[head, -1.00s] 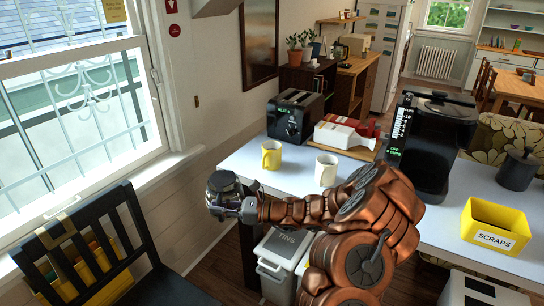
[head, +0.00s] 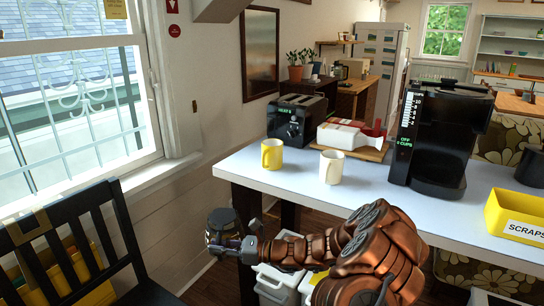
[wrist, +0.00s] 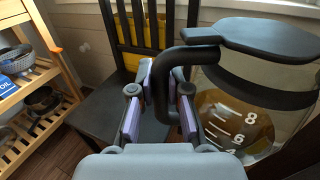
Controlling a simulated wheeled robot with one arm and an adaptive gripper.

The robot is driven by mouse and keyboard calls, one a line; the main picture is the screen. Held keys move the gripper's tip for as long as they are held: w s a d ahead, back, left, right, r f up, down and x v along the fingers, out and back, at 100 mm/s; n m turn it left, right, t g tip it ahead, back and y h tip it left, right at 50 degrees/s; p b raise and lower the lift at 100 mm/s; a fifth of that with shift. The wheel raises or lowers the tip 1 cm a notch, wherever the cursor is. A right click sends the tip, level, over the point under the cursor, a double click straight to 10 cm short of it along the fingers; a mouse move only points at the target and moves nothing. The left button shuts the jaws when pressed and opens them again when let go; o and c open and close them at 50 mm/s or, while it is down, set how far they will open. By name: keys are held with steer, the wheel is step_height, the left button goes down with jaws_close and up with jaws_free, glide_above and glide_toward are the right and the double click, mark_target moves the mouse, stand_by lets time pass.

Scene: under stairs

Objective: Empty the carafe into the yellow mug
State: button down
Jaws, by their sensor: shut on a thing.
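The yellow mug (head: 272,154) stands upright near the left end of the white tabletop in the head view. My gripper (head: 248,248) is off the table's left end, lower in the picture than the mug. It is shut on the handle of the carafe (head: 220,232). In the wrist view the carafe (wrist: 250,115) is clear glass with a black band, a black lid and brown liquid inside, near the marks 6 and 8. My gripper (wrist: 160,100) has its pads on either side of the black handle. The carafe looks about upright. The mug's inside is hidden.
A white mug (head: 331,167) stands right of the yellow one. A toaster (head: 296,120), a coffee maker (head: 445,135) and a yellow scraps bin (head: 515,214) share the table (head: 400,206). A black chair (head: 75,240) is at the left, below the window.

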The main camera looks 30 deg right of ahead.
step_height(320, 180, down, 18)
steer(key=b, duration=1.7)
steer(key=shift+f, duration=0.2)
steer(key=shift+r, duration=0.1)
